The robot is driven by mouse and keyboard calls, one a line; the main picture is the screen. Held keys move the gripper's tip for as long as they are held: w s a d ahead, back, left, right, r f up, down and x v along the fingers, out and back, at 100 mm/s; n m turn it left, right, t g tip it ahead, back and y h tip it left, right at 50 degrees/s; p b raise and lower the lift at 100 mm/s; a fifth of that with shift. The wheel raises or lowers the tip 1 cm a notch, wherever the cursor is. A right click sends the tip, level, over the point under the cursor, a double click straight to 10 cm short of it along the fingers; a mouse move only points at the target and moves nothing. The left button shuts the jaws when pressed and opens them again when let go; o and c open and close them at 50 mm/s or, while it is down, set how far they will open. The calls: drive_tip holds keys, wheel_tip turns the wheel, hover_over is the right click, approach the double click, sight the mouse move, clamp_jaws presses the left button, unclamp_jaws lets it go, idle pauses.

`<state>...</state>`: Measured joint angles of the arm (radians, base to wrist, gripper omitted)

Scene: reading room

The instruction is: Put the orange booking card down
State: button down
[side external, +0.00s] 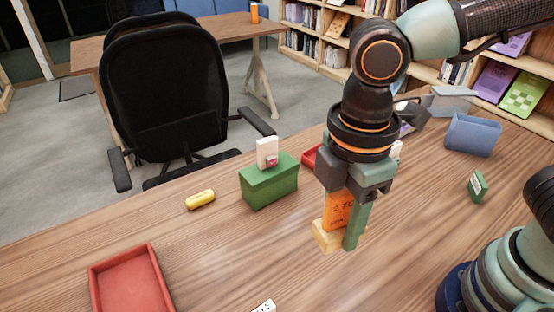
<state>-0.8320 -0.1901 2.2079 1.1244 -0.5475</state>
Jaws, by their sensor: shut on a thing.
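The orange booking card (338,210) is upright in my gripper (345,222), with dark lettering partly visible on its face. My gripper points straight down and is shut on the card. One greenish finger shows in front at the right; the other finger is mostly hidden. A pale wooden block (325,238) is right at the card's lower end. I cannot tell whether the card touches the block or stands behind or in it.
A green box (268,188) with a white card (267,150) on top stands left of my gripper. A yellow capsule-shaped thing (200,200), a red tray (130,285), a small green block (478,187) and a blue bin (473,135) are on the table. The front middle is mostly clear.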

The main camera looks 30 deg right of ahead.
drive_tip(key=w+d+r+m, duration=0.1)
drive_tip(key=w+d+m, duration=0.2)
drive_tip(key=w+d, duration=0.35)
drive_tip(key=w+d+r+m, duration=0.1)
drive_tip(key=w+d+m, duration=0.25)
drive_tip(key=w, duration=0.65)
drive_tip(key=w+d+r+m, duration=0.1)
drive_tip(key=w+d+m, duration=0.2)
drive_tip(key=w+d, duration=0.35)
drive_tip(key=w+d+f+m, duration=0.1)
drive_tip(key=w+d+m, duration=0.25)
drive_tip(key=d, duration=0.95)
drive_tip(key=w+d+f+m, duration=0.2)
drive_tip(key=w+d+m, duration=0.15)
drive_tip(key=d, duration=0.95)
drive_tip(key=shift+n, duration=0.35)
drive_tip(key=f, duration=1.9)
drive_tip(key=shift+a, duration=0.25)
drive_tip(key=shift+f, duration=0.15)
drive_tip(key=shift+c, duration=1.7)
unclamp_jaws()
